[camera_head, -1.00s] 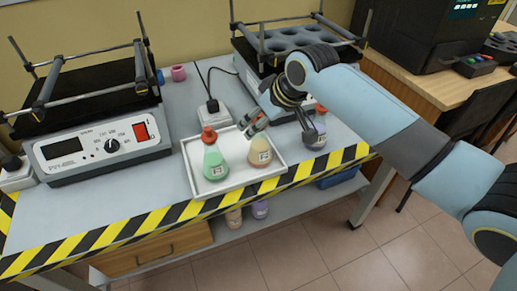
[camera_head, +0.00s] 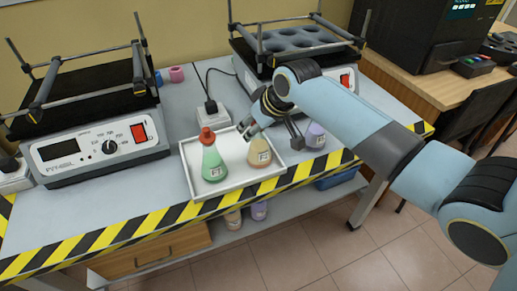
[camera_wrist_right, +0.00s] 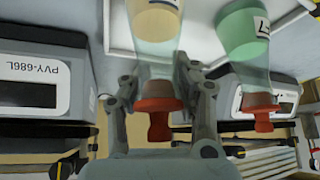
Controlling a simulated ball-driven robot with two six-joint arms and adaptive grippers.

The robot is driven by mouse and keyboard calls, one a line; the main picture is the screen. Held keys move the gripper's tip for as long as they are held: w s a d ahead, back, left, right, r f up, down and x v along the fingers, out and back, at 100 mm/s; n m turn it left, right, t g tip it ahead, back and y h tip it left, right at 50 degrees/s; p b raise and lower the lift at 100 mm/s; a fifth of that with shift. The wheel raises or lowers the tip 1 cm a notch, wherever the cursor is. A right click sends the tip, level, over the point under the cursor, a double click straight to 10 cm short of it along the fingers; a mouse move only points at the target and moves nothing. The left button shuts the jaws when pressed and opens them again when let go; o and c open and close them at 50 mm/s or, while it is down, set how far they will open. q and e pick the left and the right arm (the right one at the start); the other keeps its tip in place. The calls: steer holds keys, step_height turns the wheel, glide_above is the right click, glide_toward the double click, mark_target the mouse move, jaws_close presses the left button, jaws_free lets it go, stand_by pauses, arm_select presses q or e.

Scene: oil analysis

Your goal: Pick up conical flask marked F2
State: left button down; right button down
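Two conical flasks stand upright in a white tray: a green one (camera_head: 214,164) with a red stopper, and a pale yellow one (camera_head: 260,154) to its right. A purple flask (camera_head: 316,135) stands right of the tray. Labels are too small to read, so I cannot tell which is F2. My right gripper (camera_head: 248,130) is at the top of the yellow flask and hides its stopper. In the right wrist view my open fingers (camera_wrist_right: 158,85) lie on either side of the yellow flask's neck; the green flask (camera_wrist_right: 247,45) is beside them. My left gripper is out of view.
The white tray (camera_head: 190,188) sits near the table's striped front edge (camera_head: 130,233). A shaker (camera_head: 100,150) stands at the left and a holed rack (camera_head: 295,40) at the back right. A white adapter with a cable (camera_head: 212,114) lies behind the tray.

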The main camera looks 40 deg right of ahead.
stand_by(0.8)
steer(key=shift+r, duration=0.6)
step_height(320, 180, up, 3)
steer(key=shift+d+f, duration=0.1)
steer(key=s+d+r+p, duration=0.1)
steer(key=s+d+r, duration=0.6)
steer(key=s+d, duration=0.1)
steer(key=c, duration=2)
jaws_free()
steer(key=shift+d, duration=0.1)
steer(key=o, duration=1.6)
